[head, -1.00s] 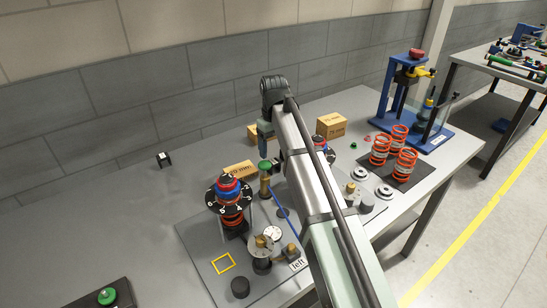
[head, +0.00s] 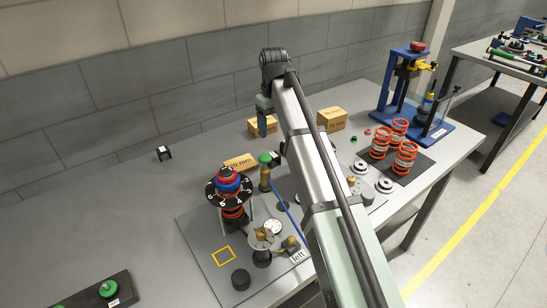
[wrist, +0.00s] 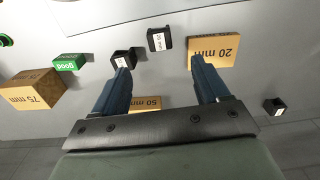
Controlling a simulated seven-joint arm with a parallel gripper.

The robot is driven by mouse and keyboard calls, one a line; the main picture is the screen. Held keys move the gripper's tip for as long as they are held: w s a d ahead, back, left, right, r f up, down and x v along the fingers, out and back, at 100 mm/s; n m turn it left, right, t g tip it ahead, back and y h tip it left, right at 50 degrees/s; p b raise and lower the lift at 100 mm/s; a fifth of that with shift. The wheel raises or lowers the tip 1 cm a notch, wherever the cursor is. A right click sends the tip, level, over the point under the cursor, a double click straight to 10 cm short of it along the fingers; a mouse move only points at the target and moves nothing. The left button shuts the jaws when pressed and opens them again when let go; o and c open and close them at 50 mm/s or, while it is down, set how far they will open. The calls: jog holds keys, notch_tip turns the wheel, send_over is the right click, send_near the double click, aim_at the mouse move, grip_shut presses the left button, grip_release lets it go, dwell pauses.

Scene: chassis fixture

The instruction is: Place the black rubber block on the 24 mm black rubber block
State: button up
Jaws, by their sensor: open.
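In the wrist view my gripper (wrist: 160,68) is open, with nothing between its blue fingers. A small black block with a white label (wrist: 124,57) is beside the left fingertip. Another labelled black block (wrist: 159,39) lies beyond the gap between the fingertips. A third black block (wrist: 275,107) stands alone at the right. I cannot read their labels, so I cannot tell which is 24 mm. In the head view my gripper (head: 264,132) hangs above the table's back, near one black block (head: 275,157). The lone block (head: 163,154) is at the back left; my arm hides part of the table.
Cardboard boxes marked 20 mm (wrist: 214,50), 50 mm (wrist: 146,103) and 75 mm (wrist: 30,92) surround the blocks, with a green "good" block (wrist: 67,63). A fixture plate (head: 207,252) with a spring stack stands in front. A blue press (head: 403,80) is at right.

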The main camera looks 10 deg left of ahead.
aim_at(274, 154)
jog(key=f, duration=0.7)
jog(key=shift+s+a+f, duration=0.1)
jog(key=shift+s+a, duration=0.1)
jog(key=shift+s, duration=0.1)
jog(key=shift+w+d+f, duration=0.1)
jog(key=shift+w+f, duration=0.1)
jog(key=shift+f, duration=1.1)
jog(key=shift+w+d+f, duration=0.1)
jog(key=shift+w+f, duration=0.05)
jog(key=shift+f, duration=1.15)
jog(key=c, duration=1.2)
